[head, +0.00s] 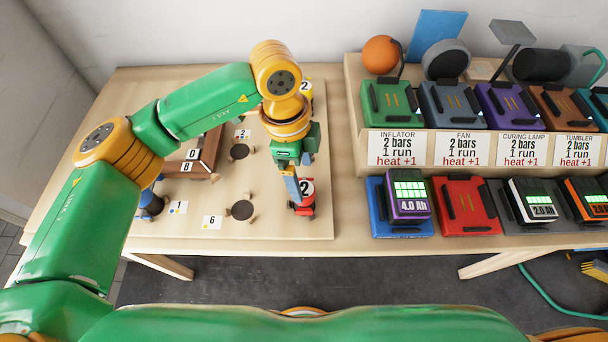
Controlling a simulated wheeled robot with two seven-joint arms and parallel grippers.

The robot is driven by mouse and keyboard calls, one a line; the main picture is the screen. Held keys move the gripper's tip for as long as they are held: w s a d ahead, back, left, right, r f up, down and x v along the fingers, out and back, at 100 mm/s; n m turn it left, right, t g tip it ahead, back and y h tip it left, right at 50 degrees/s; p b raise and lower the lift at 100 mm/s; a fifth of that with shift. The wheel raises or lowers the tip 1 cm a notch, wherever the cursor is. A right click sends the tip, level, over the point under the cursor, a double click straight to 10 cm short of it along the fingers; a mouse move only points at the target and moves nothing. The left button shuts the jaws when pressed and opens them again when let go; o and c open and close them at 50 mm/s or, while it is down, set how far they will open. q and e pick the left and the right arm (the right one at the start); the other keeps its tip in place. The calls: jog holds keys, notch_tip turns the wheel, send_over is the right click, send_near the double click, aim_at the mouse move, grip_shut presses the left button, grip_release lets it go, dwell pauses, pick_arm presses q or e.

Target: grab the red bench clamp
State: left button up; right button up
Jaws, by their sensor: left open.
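The red bench clamp (309,208) is near the front right corner of the light wooden board (270,228). A white label marked 2 (307,188) is on or right beside it. My left gripper (297,194) reaches down over the clamp from behind, and its jaws are open. A blue finger is at the clamp's left side and overlaps part of it. I cannot tell whether the finger touches the clamp. My right gripper is not in view.
Dark round pieces (241,210) and number labels (212,222) lie left of the clamp. A blue clamp-like item (150,205) is at the board's left. Right of a bare strip, a purple battery (408,198) sits on a blue base, beside a red base (466,206).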

aim_at(305, 199)
pick_arm(q)
jog(key=shift+w+a+f, duration=0.1)
jog(key=shift+f, duration=0.2)
jog(key=s+p, duration=0.1)
jog(key=s+f, duration=0.1)
jog(key=s, duration=0.1)
jog(key=shift+s+t+p, duration=0.3)
jog(key=shift+p, duration=0.1)
jog(key=f, duration=0.4)
jog(key=shift+s+p, duration=0.3)
jog(key=shift+f, duration=0.1)
jog(key=shift+w+f, duration=0.1)
jog(key=shift+f, duration=0.05)
jog(key=shift+w+d+f, duration=0.25)
jog(key=shift+w, duration=0.25)
jog(key=shift+w+d+f, duration=0.2)
jog(key=shift+w, duration=0.25)
jog(key=c, duration=0.7)
jog(key=shift+r, duration=0.1)
grip_shut()
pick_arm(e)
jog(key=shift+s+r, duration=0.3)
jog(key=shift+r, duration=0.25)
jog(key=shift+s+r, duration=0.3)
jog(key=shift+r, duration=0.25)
